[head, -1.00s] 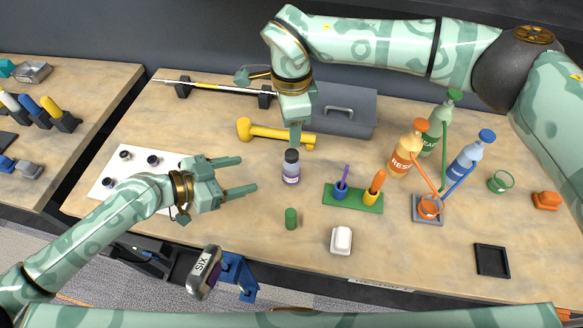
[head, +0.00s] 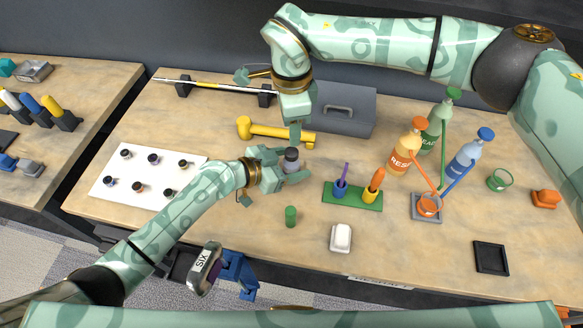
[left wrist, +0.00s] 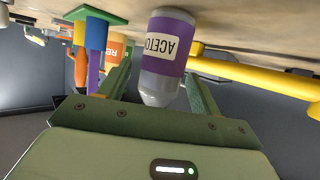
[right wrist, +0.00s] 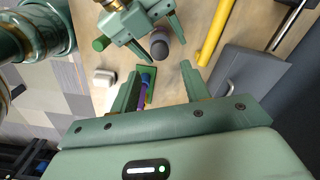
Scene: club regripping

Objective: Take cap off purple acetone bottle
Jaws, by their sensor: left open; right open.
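The acetone bottle (head: 291,163) stands on the workbench with its dark cap on top. In the left wrist view the bottle (left wrist: 167,60) shows clear plastic with a purple label, upside down in the picture. My left gripper (head: 285,166) is open, with a finger on either side of the bottle; I cannot tell if they touch it. My right gripper (head: 294,138) is open and empty, pointing down above and behind the bottle. In the right wrist view the dark cap (right wrist: 159,47) shows beyond my right gripper's fingers (right wrist: 160,85), beside my left gripper.
A yellow club-like tool (head: 262,131) lies behind the bottle, near a grey toolbox (head: 345,112). A green rack (head: 352,198) with a purple and an orange tool stands right. A green cylinder (head: 291,216) and a white block (head: 341,237) stand in front. Squeeze bottles (head: 406,148) stand further right.

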